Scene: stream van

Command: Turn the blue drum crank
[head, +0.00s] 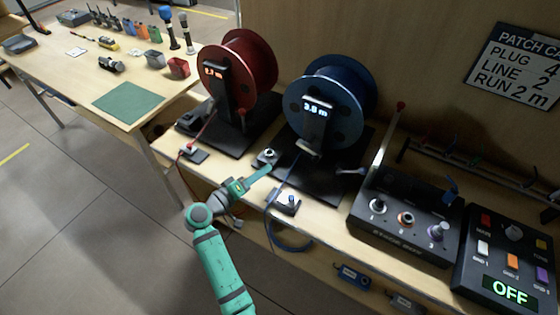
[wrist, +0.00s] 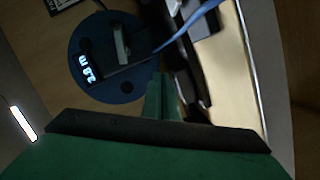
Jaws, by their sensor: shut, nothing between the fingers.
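The blue drum (head: 350,88) stands on a black base on the bench, with a lit display on its front post reading about 2.8 m. Its face and display also show in the wrist view (wrist: 92,50). A short grey bar (wrist: 122,45) lies across the drum's front there; I cannot tell whether it is the crank. A small grey lever (head: 350,171) sticks out low at the right of the base. My gripper (head: 268,169) is shut and empty, in front of and below the drum, apart from it. Its closed fingers show in the wrist view (wrist: 162,98).
A red drum (head: 250,72) stands at the left. A blue cable (head: 280,190) hangs from the blue drum past a small black clamp (head: 286,201) at the bench edge. A black box with knobs (head: 405,222) and a panel reading OFF (head: 505,260) are at the right. The floor at left is clear.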

